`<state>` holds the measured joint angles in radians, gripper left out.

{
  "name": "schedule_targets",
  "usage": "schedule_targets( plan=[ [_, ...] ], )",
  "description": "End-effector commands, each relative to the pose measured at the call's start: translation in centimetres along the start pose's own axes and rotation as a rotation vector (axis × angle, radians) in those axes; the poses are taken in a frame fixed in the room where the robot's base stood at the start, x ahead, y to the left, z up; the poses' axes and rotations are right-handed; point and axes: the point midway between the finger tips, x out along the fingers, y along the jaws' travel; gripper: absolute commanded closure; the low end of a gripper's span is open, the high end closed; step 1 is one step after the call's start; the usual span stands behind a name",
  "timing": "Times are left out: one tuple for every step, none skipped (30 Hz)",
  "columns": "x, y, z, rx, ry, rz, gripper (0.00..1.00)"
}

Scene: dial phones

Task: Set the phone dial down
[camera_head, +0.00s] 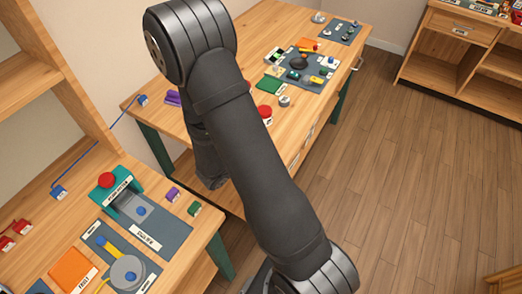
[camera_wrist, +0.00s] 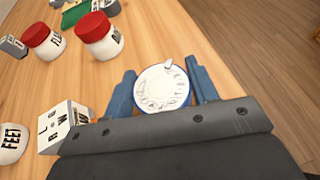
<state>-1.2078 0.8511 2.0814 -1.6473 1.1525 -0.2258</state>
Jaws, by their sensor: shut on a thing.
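The phone dial (camera_wrist: 162,88) is a round white disc with a blue rim and a small peg near its top right, seen in the wrist view. My gripper (camera_wrist: 161,75) has its blue fingers on either side of the dial and is shut on it. Wood tabletop shows around and beyond the dial; whether the dial touches it I cannot tell. In the head view my arm hides the gripper and the dial.
Two white jars with red lids (camera_wrist: 43,40) (camera_wrist: 98,36) stand ahead to the left. A lettered white block (camera_wrist: 65,128) and a white piece marked FEET (camera_wrist: 12,143) are left of my gripper. The table edge and wooden floor (camera_wrist: 262,50) lie to the right.

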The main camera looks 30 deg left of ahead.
Motion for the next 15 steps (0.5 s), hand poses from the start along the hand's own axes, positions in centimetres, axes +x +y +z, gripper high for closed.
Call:
schedule_targets(
  plan=[
    [-0.3, 0.0, 0.6, 0.003, -0.001, 0.001, 0.77],
    [-0.4, 0.0, 1.1, 0.004, -0.001, 0.002, 0.77],
    [-0.6, 0.0, 1.6, 0.004, -0.001, 0.002, 0.77],
    [-0.8, 0.0, 2.1, 0.005, -0.002, 0.003, 0.77],
    [-1.0, 0.0, 2.5, 0.005, -0.001, 0.002, 0.77],
    [-0.9, -0.9, 3.2, 0.003, -0.001, -0.002, 0.77],
    [-0.7, -1.7, 3.7, 0.002, -0.001, -0.004, 0.77],
    [-0.7, -2.4, 4.2, 0.003, -0.001, -0.004, 0.77],
    [-0.5, -3.2, 4.8, 0.004, -0.002, -0.003, 0.77],
    [-0.5, -3.9, 5.2, 0.004, -0.001, -0.004, 0.77],
    [-0.4, -4.4, 5.7, 0.004, -0.001, -0.002, 0.77],
    [-0.3, -5.3, 6.2, 0.004, -0.001, -0.003, 0.77],
    [-0.2, -5.8, 6.7, 0.005, -0.001, -0.003, 0.77],
    [-0.2, -6.4, 7.1, 0.003, -0.001, -0.003, 0.77],
    [-0.1, -7.0, 7.6, 0.004, -0.001, -0.003, 0.77]
  ],
)
